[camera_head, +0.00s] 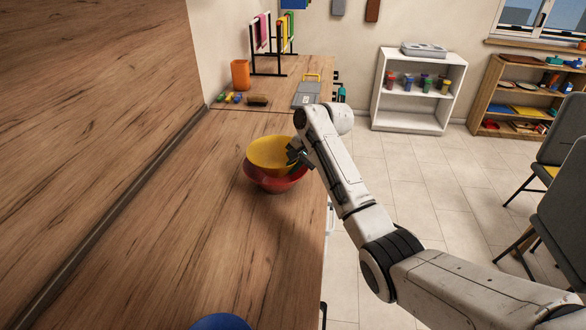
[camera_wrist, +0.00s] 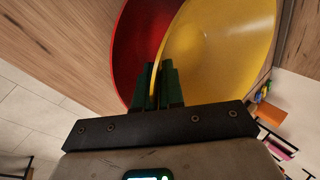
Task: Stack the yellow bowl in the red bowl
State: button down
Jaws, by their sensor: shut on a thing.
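The yellow bowl (camera_head: 270,152) is over the red bowl (camera_head: 272,181) on the wooden counter in the head view, and hides much of the red bowl's inside. My gripper (camera_head: 298,156) is shut on the yellow bowl's right rim. In the wrist view the green fingers of my gripper (camera_wrist: 158,90) pinch the rim of the yellow bowl (camera_wrist: 225,45). The red bowl (camera_wrist: 137,42) shows behind it at the left. I cannot tell whether the yellow bowl touches the red bowl's bottom.
A blue round thing (camera_head: 221,322) is at the counter's near edge of view. An orange cup (camera_head: 240,74), a grey case (camera_head: 307,94) and small items stand farther back. The counter (camera_head: 190,220) is clear in front of the bowls. A wooden splashback (camera_head: 90,100) rises at the left.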

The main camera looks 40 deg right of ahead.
jog(key=shift+f, duration=0.65)
jog(key=shift+f, duration=0.6)
jog(key=c, duration=1.5)
grip_release()
jog(key=shift+f, duration=0.1)
jog(key=shift+r, duration=0.25)
jog(key=v, duration=1.2)
jog(key=shift+s+r+b, duration=0.1)
jog(key=shift+r+b, duration=0.2)
jog(key=shift+r, duration=0.1)
jog(key=shift+f, duration=0.1)
